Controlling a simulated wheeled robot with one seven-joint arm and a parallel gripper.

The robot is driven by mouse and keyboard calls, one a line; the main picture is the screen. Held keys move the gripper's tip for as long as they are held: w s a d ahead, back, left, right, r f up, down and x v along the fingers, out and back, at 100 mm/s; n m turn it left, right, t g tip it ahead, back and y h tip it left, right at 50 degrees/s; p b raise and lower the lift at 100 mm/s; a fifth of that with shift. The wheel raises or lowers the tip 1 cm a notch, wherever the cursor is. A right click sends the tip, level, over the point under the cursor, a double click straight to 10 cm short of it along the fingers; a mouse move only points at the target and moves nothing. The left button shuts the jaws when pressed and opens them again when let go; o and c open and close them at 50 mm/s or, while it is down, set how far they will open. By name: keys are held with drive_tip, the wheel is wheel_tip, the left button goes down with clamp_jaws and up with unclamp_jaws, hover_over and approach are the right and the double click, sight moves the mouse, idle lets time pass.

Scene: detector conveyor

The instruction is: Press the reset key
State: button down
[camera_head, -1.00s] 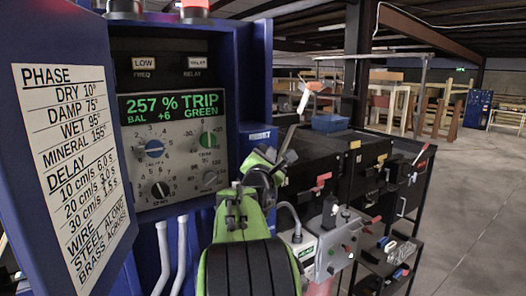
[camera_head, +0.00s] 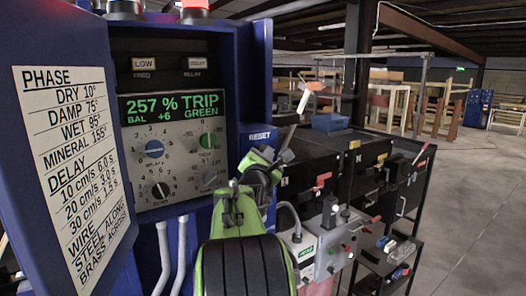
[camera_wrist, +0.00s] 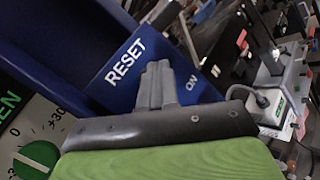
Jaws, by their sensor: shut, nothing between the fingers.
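The blue control cabinet carries a white RESET label (camera_head: 260,135) on its right-hand panel. In the wrist view the RESET label (camera_wrist: 125,62) is large, with a second label, ON, to its right. The reset key itself cannot be made out; my gripper covers the panel below the lettering. My gripper (camera_head: 286,147) is in front of this panel in the head view. In the wrist view its grey fingers (camera_wrist: 157,80) are together and empty, just below and right of RESET. Whether they touch the panel cannot be told. The display (camera_head: 171,105) reads 257 % TRIP, BAL +6 GREEN.
The knob panel (camera_head: 178,160) is left of my gripper. An open blue door with a phase and delay chart (camera_head: 75,170) stands at far left. A grey switch box (camera_head: 335,245) and black cabinets (camera_head: 315,165) are at right.

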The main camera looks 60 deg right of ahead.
drive_tip(key=shift+w+d, duration=0.2)
drive_tip(key=shift+w, duration=0.2)
idle(0.3)
drive_tip(key=shift+s, duration=0.1)
drive_tip(key=shift+s+a+b, duration=0.35)
drive_tip(key=shift+s+a, duration=0.1)
drive_tip(key=shift+s, duration=0.25)
drive_tip(key=s, duration=0.1)
drive_tip(key=s+a+b, duration=0.1)
drive_tip(key=s, duration=0.1)
drive_tip(key=s+a+b, duration=0.1)
drive_tip(key=shift+s+a, duration=0.1)
drive_tip(key=shift+s, duration=0.15)
idle(0.8)
